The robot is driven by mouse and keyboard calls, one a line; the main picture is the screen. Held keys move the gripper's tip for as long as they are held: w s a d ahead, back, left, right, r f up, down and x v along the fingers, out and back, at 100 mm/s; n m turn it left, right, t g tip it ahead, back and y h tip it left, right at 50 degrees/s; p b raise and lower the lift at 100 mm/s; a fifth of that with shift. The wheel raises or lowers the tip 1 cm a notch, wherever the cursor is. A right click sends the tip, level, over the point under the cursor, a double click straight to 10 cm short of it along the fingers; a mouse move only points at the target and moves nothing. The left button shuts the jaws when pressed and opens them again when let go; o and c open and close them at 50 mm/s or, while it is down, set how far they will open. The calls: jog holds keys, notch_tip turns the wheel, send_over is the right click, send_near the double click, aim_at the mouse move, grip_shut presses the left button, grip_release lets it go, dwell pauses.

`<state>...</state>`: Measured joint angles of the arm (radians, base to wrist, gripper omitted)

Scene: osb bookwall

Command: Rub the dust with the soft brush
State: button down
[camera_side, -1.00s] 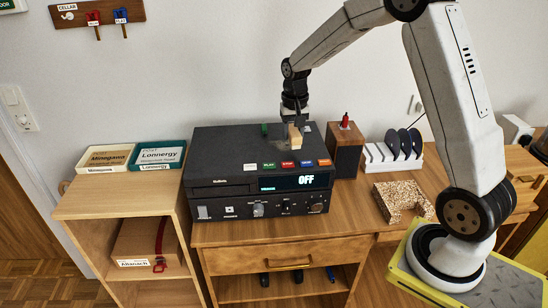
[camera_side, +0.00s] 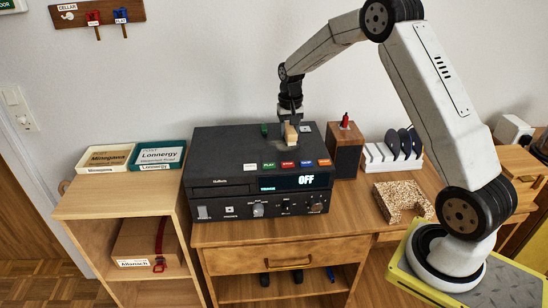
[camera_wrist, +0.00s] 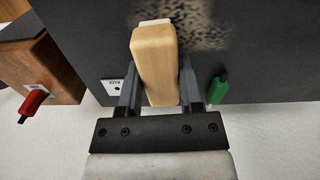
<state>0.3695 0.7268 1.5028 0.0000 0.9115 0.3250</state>
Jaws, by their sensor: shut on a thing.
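My gripper (camera_wrist: 158,92) is shut on the light wooden handle of the brush (camera_wrist: 154,62), one finger on each side of it. In the side view the brush (camera_side: 291,134) stands over the top of the black player (camera_side: 225,145), towards its back right. The dust (camera_wrist: 195,30) shows in the wrist view as a pale, speckled patch on the dark top, beside and beyond the brush head. The bristles are mostly hidden below the handle, so I cannot tell how firmly they touch the top.
A green plug (camera_wrist: 218,88) and a white label (camera_wrist: 113,87) are close to my fingers. A wooden block with a red piece (camera_side: 345,148) stands right of the player, then a white rack (camera_side: 390,155) with dark discs. Two boxed tapes (camera_side: 157,155) lie on the left shelf.

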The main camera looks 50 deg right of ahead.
aim_at(277, 153)
jog(key=shift+w+d, duration=0.25)
jog(key=shift+w, duration=0.05)
jog(key=shift+w+a, duration=0.45)
jog(key=shift+a, duration=0.15)
jog(key=shift+s+a, duration=2.3)
jog(key=shift+s, duration=0.1)
jog(key=shift+s+a, duration=0.1)
jog(key=shift+a, duration=0.15)
jog(key=shift+w+a, duration=0.35)
jog(key=shift+w, duration=0.25)
jog(key=shift+w+d, duration=2.4)
jog(key=shift+d, duration=0.05)
jog(key=shift+w+a, duration=0.45)
jog(key=shift+a, duration=0.25)
jog(key=shift+s+a, duration=2.35)
jog(key=shift+s, duration=0.1)
notch_tip(277, 153, up, 8)
jog(key=shift+d+r, duration=0.1)
